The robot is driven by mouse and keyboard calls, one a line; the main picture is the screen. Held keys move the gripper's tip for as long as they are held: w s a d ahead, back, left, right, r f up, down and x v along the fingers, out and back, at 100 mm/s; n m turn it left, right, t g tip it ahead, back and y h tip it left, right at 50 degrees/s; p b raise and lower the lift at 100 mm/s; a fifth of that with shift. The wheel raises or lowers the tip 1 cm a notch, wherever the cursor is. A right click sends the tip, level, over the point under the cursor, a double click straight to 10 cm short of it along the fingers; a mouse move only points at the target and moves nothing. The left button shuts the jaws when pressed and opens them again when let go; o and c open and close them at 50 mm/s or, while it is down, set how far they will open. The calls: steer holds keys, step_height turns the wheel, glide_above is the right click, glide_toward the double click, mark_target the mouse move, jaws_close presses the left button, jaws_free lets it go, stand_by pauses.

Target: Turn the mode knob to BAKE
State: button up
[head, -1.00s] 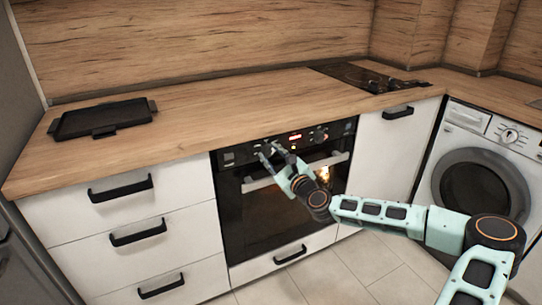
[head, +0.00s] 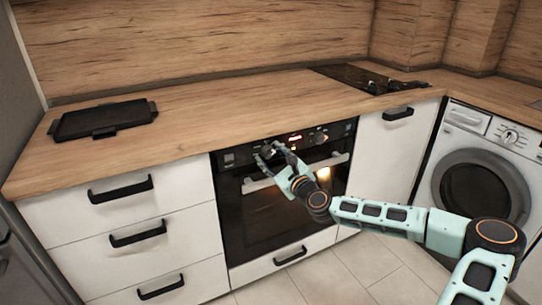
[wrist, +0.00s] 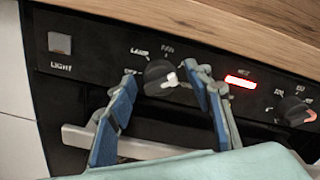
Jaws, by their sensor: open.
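The black knob (wrist: 158,77) on the left of the oven panel has a pale mark on its right side. Small labels reading LAMP and FAN sit above it; I cannot make out a BAKE label. In the wrist view my gripper (wrist: 165,85) is open, with one blue-padded finger on each side of this knob. I cannot tell whether either finger touches it. In the head view my gripper (head: 272,150) is at the front of the panel and partly hides this knob.
A red display (wrist: 240,82) and a second knob (wrist: 293,108) lie to the right. A LIGHT button (wrist: 59,42) is at the left. The oven door handle (wrist: 130,145) runs just below the fingers. The wooden countertop (head: 220,105) overhangs the panel.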

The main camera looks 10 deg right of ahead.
steer(key=v, duration=1.2)
